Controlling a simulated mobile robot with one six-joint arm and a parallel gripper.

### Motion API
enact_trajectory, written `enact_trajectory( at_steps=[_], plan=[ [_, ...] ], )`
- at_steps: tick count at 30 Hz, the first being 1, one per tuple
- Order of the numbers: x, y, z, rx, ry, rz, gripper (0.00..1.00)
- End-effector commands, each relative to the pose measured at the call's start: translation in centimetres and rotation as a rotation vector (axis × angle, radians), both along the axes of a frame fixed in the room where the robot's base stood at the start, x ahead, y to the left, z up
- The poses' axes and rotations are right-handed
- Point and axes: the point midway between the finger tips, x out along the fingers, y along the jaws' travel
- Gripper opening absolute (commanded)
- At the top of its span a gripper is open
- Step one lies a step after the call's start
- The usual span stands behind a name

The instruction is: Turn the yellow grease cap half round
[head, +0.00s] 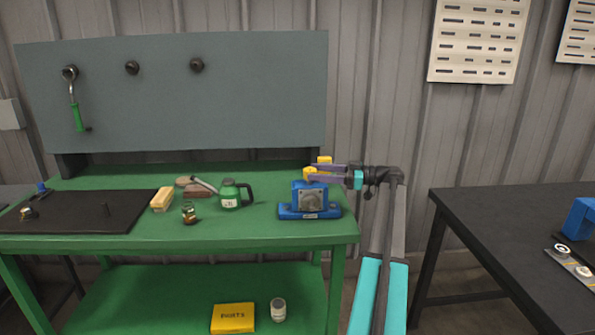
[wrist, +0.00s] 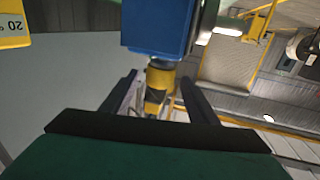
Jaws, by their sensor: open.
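The yellow grease cap (head: 310,173) sits on top of the blue bearing block (head: 298,207), near the right end of the green bench. My gripper (head: 318,172) reaches in from the right at cap height. Its two fingers are open, and the tips overlap the cap in the head view. In the wrist view the cap (wrist: 159,78) shows below the blue block (wrist: 155,28), between the two dark fingers (wrist: 158,88), with a gap on both sides.
A green can (head: 230,196), a small brass-coloured item (head: 189,213) and a yellow-and-cream brush-like block (head: 162,200) stand left of the bearing block. A dark mat (head: 75,212) covers the bench's left. A dark table (head: 520,215) stands right, with a floor gap between.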

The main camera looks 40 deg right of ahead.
Motion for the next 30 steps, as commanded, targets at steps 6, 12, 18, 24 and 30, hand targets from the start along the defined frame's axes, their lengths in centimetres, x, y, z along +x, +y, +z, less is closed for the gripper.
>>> enact_trajectory(
  at_steps=[6, 12, 18, 24, 30],
  plan=[
    [2.6, 2.1, 0.1, 0.001, 0.001, 0.002, 0.54],
    [4.5, 3.5, 0.1, 0.000, 0.001, 0.002, 0.54],
    [5.4, 4.1, 0.0, 0.000, 0.001, 0.000, 0.54],
    [5.5, 4.2, 0.0, 0.000, 0.001, 0.001, 0.54],
    [5.5, 4.2, 0.0, 0.001, 0.001, 0.001, 0.39]
  ],
)
